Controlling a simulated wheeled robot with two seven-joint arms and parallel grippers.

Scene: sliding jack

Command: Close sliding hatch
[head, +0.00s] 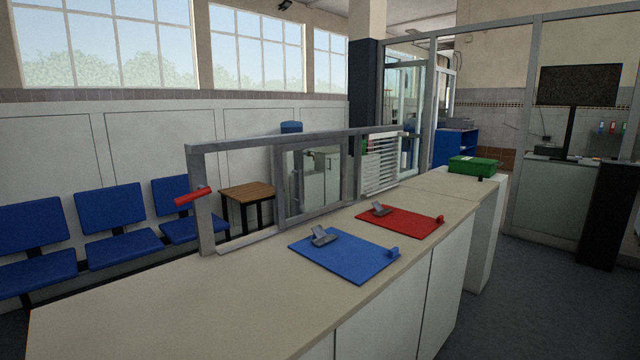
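The hatch is a grey metal frame (205,222) standing upright along the back edge of the counter (225,300). Its sliding panel (282,188), glazed with a grey border, sits in the middle of the frame. The left part of the frame is an open gap through which a wooden-topped table shows. A small handle seems to show on the panel's left border. A red cylindrical piece (193,196) sticks out at the frame's left post; I cannot tell how it is attached. Neither of my grippers is in view.
On the counter lie a blue clipboard (345,262) and a red clipboard (405,224), both in front of the hatch. A green box (473,166) stands at the counter's far end. Blue chairs (115,225) line the wall behind. The counter's near left part is clear.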

